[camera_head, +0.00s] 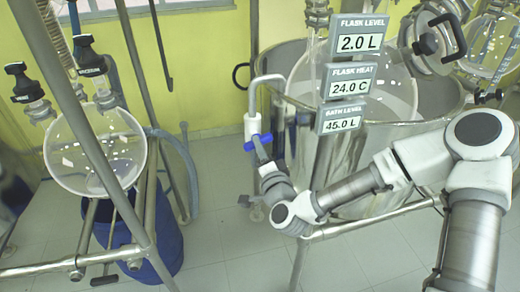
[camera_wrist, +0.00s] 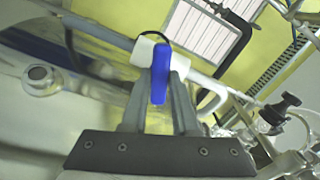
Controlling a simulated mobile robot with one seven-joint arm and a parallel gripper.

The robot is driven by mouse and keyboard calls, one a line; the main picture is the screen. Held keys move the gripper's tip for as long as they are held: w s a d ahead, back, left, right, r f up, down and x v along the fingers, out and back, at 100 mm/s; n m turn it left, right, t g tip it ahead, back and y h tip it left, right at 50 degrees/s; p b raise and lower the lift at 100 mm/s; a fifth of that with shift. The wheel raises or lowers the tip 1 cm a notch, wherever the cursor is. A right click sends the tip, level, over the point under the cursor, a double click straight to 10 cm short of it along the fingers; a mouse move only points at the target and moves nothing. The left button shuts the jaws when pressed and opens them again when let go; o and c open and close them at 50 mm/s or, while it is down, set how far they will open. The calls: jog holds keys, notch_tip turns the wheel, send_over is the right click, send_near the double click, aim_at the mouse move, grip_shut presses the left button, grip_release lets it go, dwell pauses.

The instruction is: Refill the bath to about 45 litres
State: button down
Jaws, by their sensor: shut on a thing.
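The steel bath (camera_head: 300,145) stands right of centre in the head view, with a glass flask (camera_head: 395,85) inside it. The bath level sign (camera_head: 343,121) reads 45.0 L. A white tap body (camera_head: 252,126) on a bent pipe is at the bath's left side. Its blue handle (camera_head: 262,138) is between the fingers of my gripper (camera_head: 260,150). In the wrist view the blue handle (camera_wrist: 160,73) stands upright between my gripper's fingertips (camera_wrist: 160,85), which are shut on it. The white tap body (camera_wrist: 148,50) is just behind it.
Two more signs, flask level (camera_head: 360,43) at 2.0 L and flask heat (camera_head: 348,81) at 24.0 C, hang above. A glass vessel (camera_head: 95,150) in a metal frame and a blue drum (camera_head: 150,235) stand at left. Tiled floor (camera_head: 240,260) is open between.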

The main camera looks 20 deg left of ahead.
jog(key=shift+m+b, duration=0.6)
jog(key=shift+m, duration=1.5)
jog(key=shift+r, duration=0.1)
jog(key=c, duration=0.7)
grip_release()
jog(key=shift+s, duration=0.1)
